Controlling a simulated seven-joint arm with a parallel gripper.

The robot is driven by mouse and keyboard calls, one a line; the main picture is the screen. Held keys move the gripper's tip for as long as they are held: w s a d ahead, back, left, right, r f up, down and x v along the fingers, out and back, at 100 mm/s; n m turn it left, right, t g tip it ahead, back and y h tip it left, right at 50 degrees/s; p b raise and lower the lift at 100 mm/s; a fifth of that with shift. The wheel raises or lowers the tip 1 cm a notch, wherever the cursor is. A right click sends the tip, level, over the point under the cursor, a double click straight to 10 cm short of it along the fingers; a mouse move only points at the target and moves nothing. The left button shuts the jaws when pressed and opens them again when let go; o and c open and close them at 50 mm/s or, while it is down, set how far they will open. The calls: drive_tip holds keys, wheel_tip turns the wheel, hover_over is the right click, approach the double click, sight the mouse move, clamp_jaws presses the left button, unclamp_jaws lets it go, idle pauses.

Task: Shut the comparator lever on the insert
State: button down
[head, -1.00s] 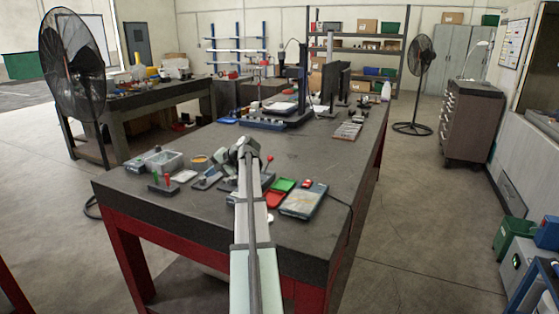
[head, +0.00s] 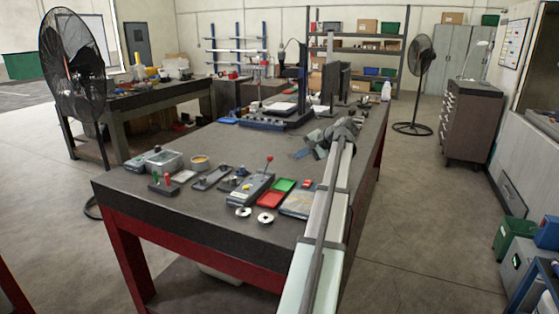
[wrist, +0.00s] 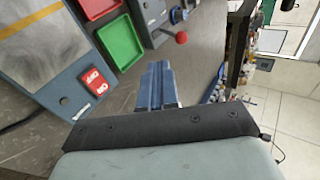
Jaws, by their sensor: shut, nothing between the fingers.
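The comparator (head: 250,188) is a grey device near the front of the dark bench. Its lever (head: 268,161) has a red ball knob and stands up from the far end. In the wrist view part of the comparator body (wrist: 152,14) shows at the top, with the red lever knob (wrist: 182,37) beside it. I cannot make out the insert at the comparator. My gripper (head: 302,154) is to the right of and beyond the lever, apart from it. In the wrist view its blue fingers (wrist: 158,82) are together and empty.
Red tray (head: 270,200), green tray (head: 284,185) and a grey panel (head: 296,204) with a red switch (head: 307,183) lie right of the comparator. Metal rings (head: 265,217) lie in front. The bench middle behind the comparator is clear.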

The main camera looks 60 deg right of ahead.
drive_tip(key=shift+s+d+r, duration=0.15)
drive_tip(key=shift+s, duration=0.4)
drive_tip(key=shift+s+d+r, duration=0.1)
drive_tip(key=shift+s, duration=0.4)
drive_tip(key=w+r+x, duration=0.1)
drive_tip(key=r+x, duration=0.1)
drive_tip(key=x, duration=1)
drive_tip(key=shift+w+d, duration=0.3)
drive_tip(key=shift+w, duration=0.4)
drive_tip(key=shift+w, duration=0.1)
